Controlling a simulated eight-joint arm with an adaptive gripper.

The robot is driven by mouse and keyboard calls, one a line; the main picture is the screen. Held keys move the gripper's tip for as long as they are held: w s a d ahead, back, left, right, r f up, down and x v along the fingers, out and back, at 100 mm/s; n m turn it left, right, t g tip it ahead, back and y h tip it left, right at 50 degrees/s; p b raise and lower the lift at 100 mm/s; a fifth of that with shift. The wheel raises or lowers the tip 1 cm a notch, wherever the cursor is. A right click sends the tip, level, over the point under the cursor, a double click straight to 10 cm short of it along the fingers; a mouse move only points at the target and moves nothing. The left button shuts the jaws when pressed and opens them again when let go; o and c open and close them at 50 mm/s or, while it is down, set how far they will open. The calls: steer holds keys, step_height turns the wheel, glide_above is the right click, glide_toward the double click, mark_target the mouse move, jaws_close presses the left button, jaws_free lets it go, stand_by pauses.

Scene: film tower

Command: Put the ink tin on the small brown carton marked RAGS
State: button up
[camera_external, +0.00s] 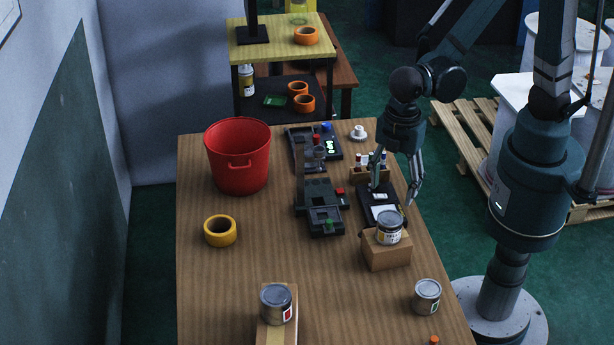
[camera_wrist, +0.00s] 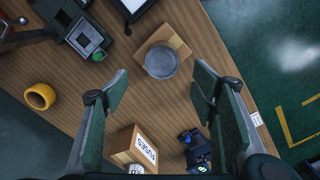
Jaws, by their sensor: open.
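In the external view three tins show. One tin (camera_external: 389,227) with a pale label stands on a small brown carton (camera_external: 386,253). A second tin (camera_external: 276,303) with a red-marked label stands on a taller carton (camera_external: 271,335). A third tin (camera_external: 427,296) with a green-marked label stands on the table. I cannot read which is ink or which carton says RAGS. My gripper (camera_external: 393,193) is open and empty, above and behind the first tin. In the wrist view a tin (camera_wrist: 162,61) on a carton (camera_wrist: 181,45) lies ahead of the open fingers.
A carton (camera_wrist: 123,142) in the wrist view seems marked FUSES. The front middle is clear.

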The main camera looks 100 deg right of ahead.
steer(key=s+d+r+m+t, duration=0.7)
steer(key=s+d+r+m, duration=0.3)
steer(key=s+d+r, duration=0.4)
steer(key=shift+d+r, duration=1.45)
steer(key=shift+d, duration=0.25)
steer(key=shift+o, duration=0.5)
